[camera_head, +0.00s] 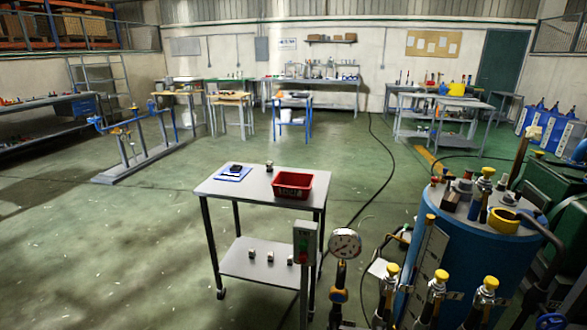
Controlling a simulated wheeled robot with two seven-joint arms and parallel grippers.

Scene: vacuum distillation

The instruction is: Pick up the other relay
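A grey two-level cart (252,204) stands in the middle foreground. One small light-and-dark block (269,166), which looks like a relay, stands on its top near the back edge. Three similar small blocks stand in a row on the lower shelf (240,266): a left one (251,253), a middle one (270,257) and a right one (290,260). They are too small to make out in detail. Neither of my grippers shows in this view.
A red bin (293,185) and a blue clipboard with a dark item (234,173) are on the cart top. A control box on a post (304,243), a pressure gauge (345,243) and a blue tank (465,255) stand close at right. Open floor lies left.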

